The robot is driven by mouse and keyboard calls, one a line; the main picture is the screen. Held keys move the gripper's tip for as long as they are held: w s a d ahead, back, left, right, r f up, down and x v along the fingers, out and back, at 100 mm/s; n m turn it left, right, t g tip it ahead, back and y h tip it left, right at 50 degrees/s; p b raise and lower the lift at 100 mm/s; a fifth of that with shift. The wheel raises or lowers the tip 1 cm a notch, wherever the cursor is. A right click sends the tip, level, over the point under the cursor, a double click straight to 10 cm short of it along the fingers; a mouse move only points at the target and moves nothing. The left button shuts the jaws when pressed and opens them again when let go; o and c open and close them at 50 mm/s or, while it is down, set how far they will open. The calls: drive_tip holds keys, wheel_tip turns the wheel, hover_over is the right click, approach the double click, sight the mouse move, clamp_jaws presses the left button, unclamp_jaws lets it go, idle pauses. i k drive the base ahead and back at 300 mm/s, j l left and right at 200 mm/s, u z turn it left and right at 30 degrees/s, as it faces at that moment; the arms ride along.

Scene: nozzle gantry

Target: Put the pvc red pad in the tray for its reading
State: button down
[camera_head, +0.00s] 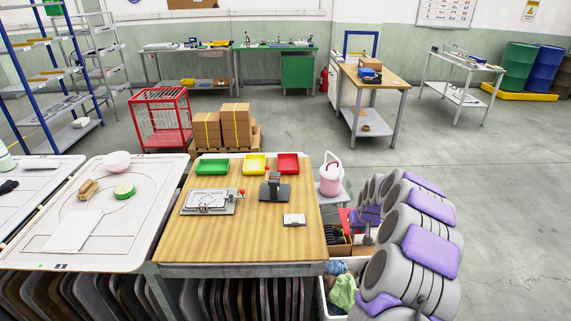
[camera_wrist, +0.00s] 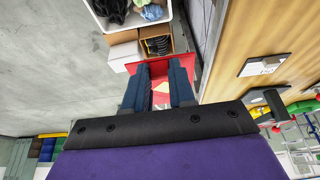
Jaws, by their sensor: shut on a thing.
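In the head view my arm hides the gripper, right of the wooden table (camera_head: 250,240). At the table's back edge stand a green tray (camera_head: 212,165), a yellow tray (camera_head: 255,164) and a red tray (camera_head: 288,163). A dark upright instrument (camera_head: 274,188) stands in front of them.
A clamp-like plate device (camera_head: 208,202) and a small flat device (camera_head: 294,220) sit on the wooden table. A pink container (camera_head: 330,180) stands beside its right edge. Boxes and a cloth bin (camera_head: 343,290) stand right of it. A white table (camera_head: 110,215) adjoins on the left.

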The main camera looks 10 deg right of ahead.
sight(288, 165)
drive_tip(key=i, duration=1.35)
